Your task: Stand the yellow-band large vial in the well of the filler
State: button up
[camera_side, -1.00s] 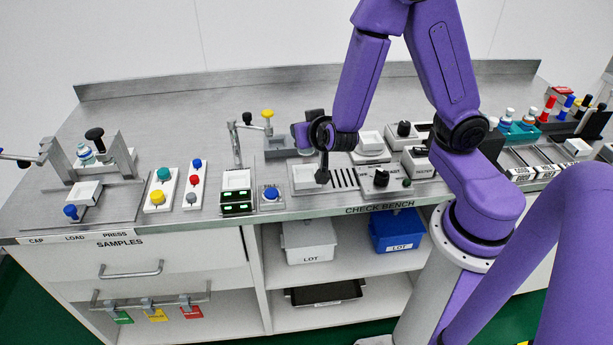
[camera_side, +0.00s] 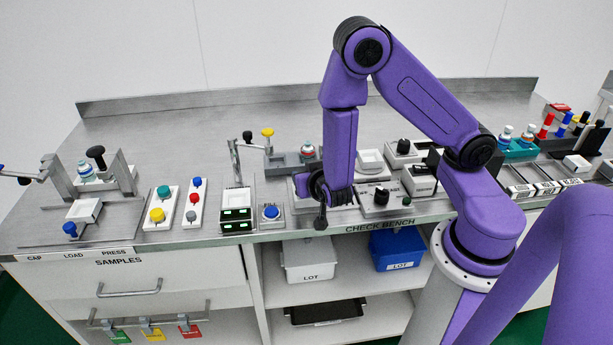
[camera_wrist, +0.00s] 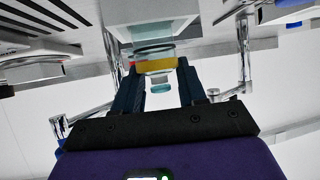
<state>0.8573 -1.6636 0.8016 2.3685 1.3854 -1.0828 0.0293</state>
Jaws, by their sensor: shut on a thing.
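The yellow-band vial (camera_wrist: 155,66) is between the two dark fingers of my gripper (camera_wrist: 157,74) in the wrist view, and my gripper is shut on it. In the side view, a vial's white and blue top with a red line (camera_side: 308,149) shows just behind my arm, at the grey filler block (camera_side: 279,161). It looks upright. My fingers are hidden there behind the hand. The vial's base and the well are not clearly visible, so I cannot tell whether it is seated.
A metal post with an arm (camera_side: 236,160) and a yellow knob (camera_side: 267,132) stand left of the vial. A blue button (camera_side: 271,211) and a display box (camera_side: 236,222) lie in front. Another vial (camera_side: 86,170) stands in the press at left. The rear bench is clear.

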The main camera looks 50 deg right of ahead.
jog(key=shift+f, duration=0.2)
jog(key=o, duration=1)
jog(key=shift+o, duration=0.2)
jog(key=shift+r, duration=0.1)
